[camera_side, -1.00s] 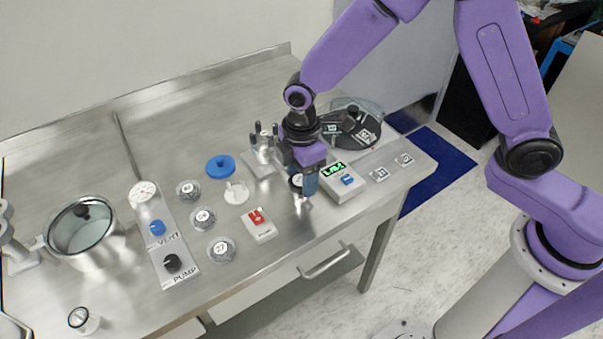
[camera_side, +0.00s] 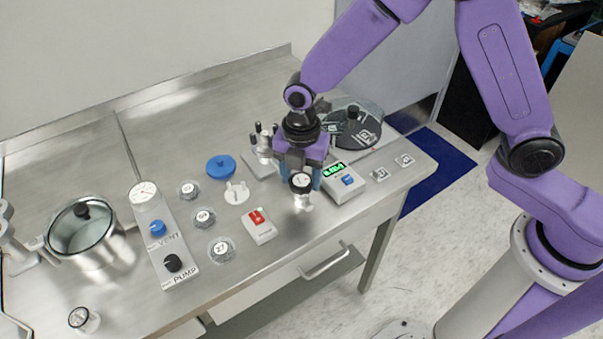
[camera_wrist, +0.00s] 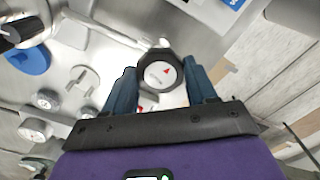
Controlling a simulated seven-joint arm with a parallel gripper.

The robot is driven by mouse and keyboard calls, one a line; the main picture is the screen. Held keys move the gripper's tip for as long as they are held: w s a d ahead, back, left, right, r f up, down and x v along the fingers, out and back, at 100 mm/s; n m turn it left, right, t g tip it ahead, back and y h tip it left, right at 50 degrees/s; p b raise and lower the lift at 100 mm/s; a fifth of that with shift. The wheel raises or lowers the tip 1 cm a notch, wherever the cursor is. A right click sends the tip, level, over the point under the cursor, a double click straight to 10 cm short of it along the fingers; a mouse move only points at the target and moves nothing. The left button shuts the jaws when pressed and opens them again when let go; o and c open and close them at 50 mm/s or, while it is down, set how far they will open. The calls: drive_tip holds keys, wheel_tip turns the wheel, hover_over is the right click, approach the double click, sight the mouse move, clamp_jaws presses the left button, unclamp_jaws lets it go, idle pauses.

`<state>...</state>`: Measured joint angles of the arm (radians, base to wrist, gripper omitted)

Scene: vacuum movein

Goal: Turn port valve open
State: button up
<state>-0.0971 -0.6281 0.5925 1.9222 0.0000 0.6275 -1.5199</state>
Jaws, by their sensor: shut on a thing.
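The port valve's round black knob (camera_side: 302,183) has a pale face with a dark mark. It stands on a metallic body near the table's front edge. In the wrist view the knob (camera_wrist: 159,75) shows a white face and a small red arrow pointing up and to the right. My gripper (camera_side: 302,174) is shut on the knob, with a blue finger on each side. In the wrist view my gripper's fingers (camera_wrist: 160,68) flank the knob. Finger contact and most of the valve body below are hard to see.
A box with a green display (camera_side: 336,170) stands close to the right. A red-switch box (camera_side: 259,226) is to the left. A metal fitting with dark knobs (camera_side: 264,145) and a dark round device (camera_side: 352,125) are behind. A blue disc (camera_side: 220,167) lies farther left.

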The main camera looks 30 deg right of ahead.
sight(302, 180)
idle(0.3)
drive_tip(key=o, duration=1.1)
drive_tip(key=shift+c, duration=0.2)
drive_tip(key=shift+r, duration=0.1)
wheel_tip(302, 180, up, 17)
drive_tip(key=shift+r, duration=0.15)
